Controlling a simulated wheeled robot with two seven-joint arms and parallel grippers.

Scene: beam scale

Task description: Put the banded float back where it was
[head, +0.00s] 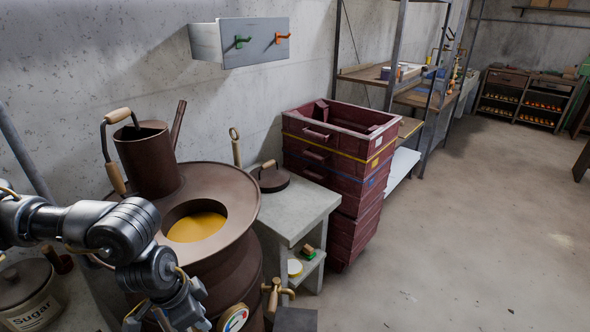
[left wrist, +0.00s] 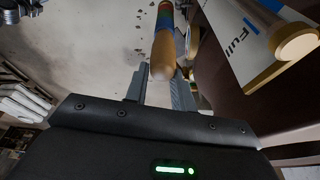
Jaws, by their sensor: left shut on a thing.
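The banded float (left wrist: 164,45) is a slim tan wooden piece with blue and green bands in the left wrist view. My left gripper (left wrist: 160,88) is shut on its rounded tan end, and the float points away from the jaws. In the head view my left arm (head: 150,240) reaches down in front of the brown drum (head: 235,215), which has a round opening with yellow liquid (head: 197,227). The gripper is low in that view and partly cut off by the bottom edge, so the float is not clear there. My right gripper is not in view.
A grey table (head: 292,212) and stacked red crates (head: 335,150) are to the right. The floor further right is clear.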

